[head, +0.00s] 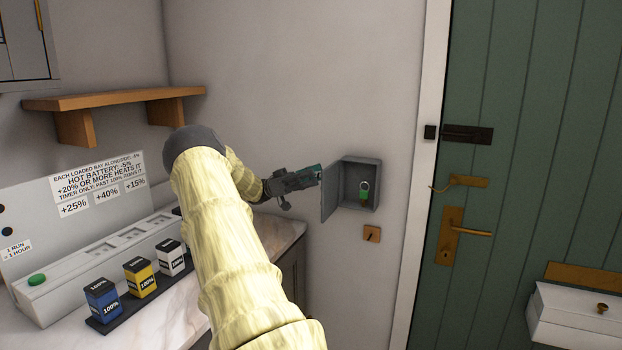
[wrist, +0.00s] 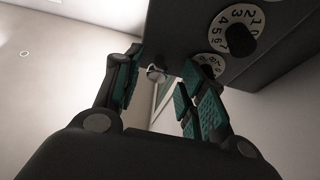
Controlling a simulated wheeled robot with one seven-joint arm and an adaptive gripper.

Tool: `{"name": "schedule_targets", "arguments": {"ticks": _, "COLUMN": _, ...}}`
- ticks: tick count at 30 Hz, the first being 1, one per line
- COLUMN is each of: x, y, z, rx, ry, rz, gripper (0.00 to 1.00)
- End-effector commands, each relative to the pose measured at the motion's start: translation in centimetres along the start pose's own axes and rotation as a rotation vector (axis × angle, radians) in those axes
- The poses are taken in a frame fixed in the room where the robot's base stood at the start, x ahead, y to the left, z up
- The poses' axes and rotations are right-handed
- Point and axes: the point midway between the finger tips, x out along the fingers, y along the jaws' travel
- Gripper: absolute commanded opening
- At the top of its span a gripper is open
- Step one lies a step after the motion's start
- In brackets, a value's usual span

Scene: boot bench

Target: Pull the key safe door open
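The grey key safe (head: 372,182) is mounted on the wall left of the green door. Its door (head: 329,192) is swung wide open to the left, and a key with a green tag (head: 363,192) hangs inside. My gripper (head: 312,178) is at the outer face of the safe door. In the wrist view the safe door (wrist: 285,50) shows numbered dials and a small round knob (wrist: 155,73). The fingers of my gripper (wrist: 160,72) are apart, one on each side of the knob, with visible gaps. I see no firm grip on it.
A small wooden plate with a dark mark (head: 372,234) is below the safe. A counter (head: 285,235) with a charging rack (head: 100,255) and several battery blocks stands left. A wooden shelf (head: 115,98) is above it. The green door (head: 520,130) is right.

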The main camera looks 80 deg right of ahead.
Motion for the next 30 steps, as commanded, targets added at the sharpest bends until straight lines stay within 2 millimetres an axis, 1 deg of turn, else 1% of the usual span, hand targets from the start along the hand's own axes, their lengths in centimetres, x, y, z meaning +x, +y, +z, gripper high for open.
{"name": "schedule_targets", "arguments": {"ticks": 11, "x": -0.2, "y": 0.8, "z": -0.5, "rx": 0.006, "ry": -0.001, "rz": 0.002, "gripper": 0.41}}
{"name": "schedule_targets", "arguments": {"ticks": 30, "x": -4.5, "y": 2.2, "z": -1.5, "rx": 0.02, "ry": -0.004, "rz": 0.01, "gripper": 0.41}}
